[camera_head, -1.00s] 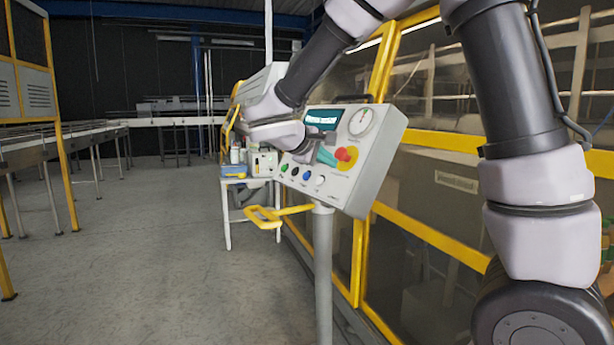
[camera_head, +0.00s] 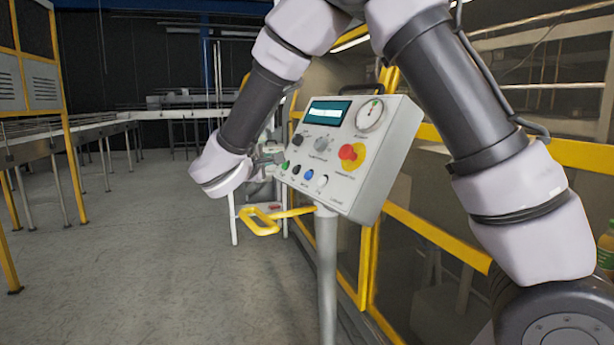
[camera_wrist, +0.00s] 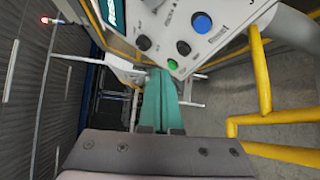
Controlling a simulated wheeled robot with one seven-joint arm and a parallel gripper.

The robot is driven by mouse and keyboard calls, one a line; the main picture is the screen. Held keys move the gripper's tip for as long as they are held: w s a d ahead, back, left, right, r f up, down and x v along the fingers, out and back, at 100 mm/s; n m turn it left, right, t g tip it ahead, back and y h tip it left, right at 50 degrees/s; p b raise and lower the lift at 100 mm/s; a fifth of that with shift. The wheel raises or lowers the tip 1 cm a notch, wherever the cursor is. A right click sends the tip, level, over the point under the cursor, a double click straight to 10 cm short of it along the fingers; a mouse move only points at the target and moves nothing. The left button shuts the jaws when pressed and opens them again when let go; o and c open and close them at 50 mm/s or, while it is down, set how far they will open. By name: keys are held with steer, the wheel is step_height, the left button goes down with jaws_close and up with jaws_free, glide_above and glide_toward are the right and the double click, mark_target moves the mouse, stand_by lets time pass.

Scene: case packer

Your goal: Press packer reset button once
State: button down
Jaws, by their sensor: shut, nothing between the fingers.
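The grey control panel (camera_head: 345,175) stands on a post and carries a row of small buttons along its lower edge. The blue button (camera_head: 308,174) sits between a black one and a white one. In the wrist view the blue button (camera_wrist: 202,23) has the label "Reset" beside it. My gripper (camera_wrist: 161,72) is shut and empty, its teal fingers pointing toward the panel's edge by the green button (camera_wrist: 172,64). The fingertips are nearer the green button than the blue one; I cannot tell whether they touch the panel. In the head view my gripper (camera_head: 268,158) is at the panel's left edge, fingertips unclear.
A red emergency knob on yellow (camera_head: 350,154), a dial (camera_head: 370,114), a display (camera_head: 326,112) and two selector knobs share the panel. Floor on the left is open.

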steer(key=w+d+f, duration=0.3)
steer(key=d+f, duration=0.1)
steer(key=d, duration=0.2)
steer(key=shift+w+d, duration=0.15)
steer(key=shift+d+f, duration=0.1)
stand_by(2.0)
steer(key=shift+w+d+f, duration=0.15)
steer(key=shift+d+f, duration=0.05)
steer(key=shift+d, duration=0.05)
steer(key=shift+w+d+f, duration=0.15)
steer(key=shift+d+f, duration=0.05)
steer(key=shift+d, duration=0.1)
stand_by(0.7)
stand_by(0.3)
steer(key=shift+s+a+r, duration=0.3)
steer(key=shift+a+r, duration=0.15)
steer(key=shift+a, duration=0.15)
steer(key=shift+a, duration=0.1)
steer(key=shift+s+a+r, duration=0.35)
steer(key=shift+a+r, duration=0.05)
steer(key=shift+a, duration=0.2)
steer(key=shift+s+a+r, duration=0.35)
steer(key=shift+a+r, duration=0.1)
steer(key=shift+a, duration=0.2)
steer(key=shift+s+a+r, duration=0.35)
steer(key=shift+a+r, duration=0.05)
steer(key=shift+a, duration=0.2)
